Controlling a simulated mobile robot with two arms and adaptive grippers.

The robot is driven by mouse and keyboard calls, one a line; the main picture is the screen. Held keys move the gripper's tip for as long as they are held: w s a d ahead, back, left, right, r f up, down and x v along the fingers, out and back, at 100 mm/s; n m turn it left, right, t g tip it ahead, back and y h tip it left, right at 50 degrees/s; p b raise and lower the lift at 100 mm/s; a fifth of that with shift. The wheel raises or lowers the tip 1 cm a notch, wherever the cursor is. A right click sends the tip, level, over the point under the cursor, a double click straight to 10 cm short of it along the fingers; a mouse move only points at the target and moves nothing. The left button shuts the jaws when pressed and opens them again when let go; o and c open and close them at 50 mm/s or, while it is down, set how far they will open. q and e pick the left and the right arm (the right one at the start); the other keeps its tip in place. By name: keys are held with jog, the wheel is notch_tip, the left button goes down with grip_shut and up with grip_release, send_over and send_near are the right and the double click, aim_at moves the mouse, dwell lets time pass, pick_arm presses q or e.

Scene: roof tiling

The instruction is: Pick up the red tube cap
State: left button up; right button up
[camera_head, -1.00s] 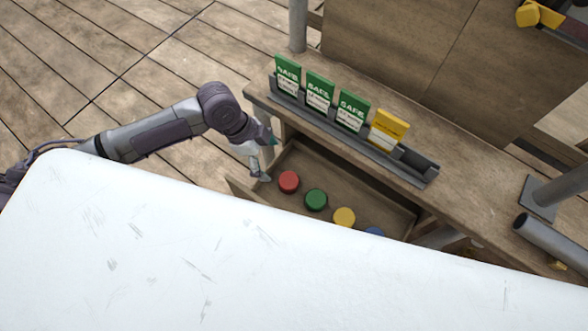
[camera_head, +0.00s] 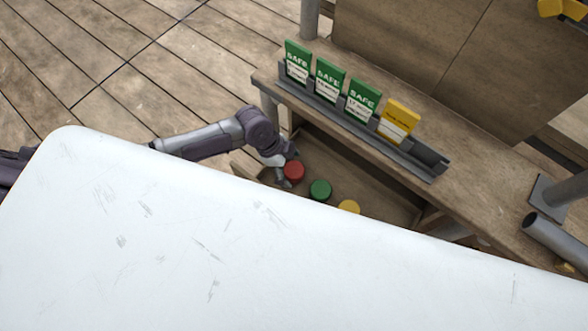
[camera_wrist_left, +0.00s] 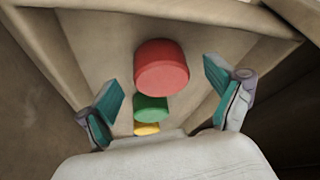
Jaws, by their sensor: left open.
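The red tube cap (camera_head: 293,170) lies in the open wooden drawer (camera_head: 365,183), first in a row of caps. In the left wrist view the red cap (camera_wrist_left: 161,67) shows between and beyond the two teal finger pads. My left gripper (camera_head: 287,170) is at the drawer's left end, right beside the red cap, with one finger on each side of it in the head view. In the left wrist view the left gripper (camera_wrist_left: 165,102) is open with nothing between its pads. Whether a pad touches the cap cannot be told. My right gripper is not in view.
A green cap (camera_head: 320,190) and a yellow cap (camera_head: 349,207) lie right of the red one. A shelf above the drawer carries a grey rail (camera_head: 428,166) with green and yellow cards. A large white surface (camera_head: 200,240) covers the foreground and hides the drawer's near side.

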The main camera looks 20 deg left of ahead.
aim_at(298, 170)
pick_arm(q)
jog(key=shift+d+f, duration=0.3)
jog(key=shift+f, duration=0.35)
jog(key=c, duration=0.9)
jog(key=shift+c, duration=0.2)
jog(key=shift+r, duration=0.1)
jog(key=shift+w+r, duration=0.1)
jog(key=shift+r, duration=0.5)
notch_tip(298, 170, up, 3)
jog(key=s+d+r, duration=0.4)
jog(key=d+r, duration=0.2)
jog(key=d, duration=0.5)
jog(key=shift+s+r+p, duration=0.2)
jog(key=shift+r+p, duration=0.1)
jog(key=shift+r, duration=0.05)
jog(key=shift+a, duration=0.1)
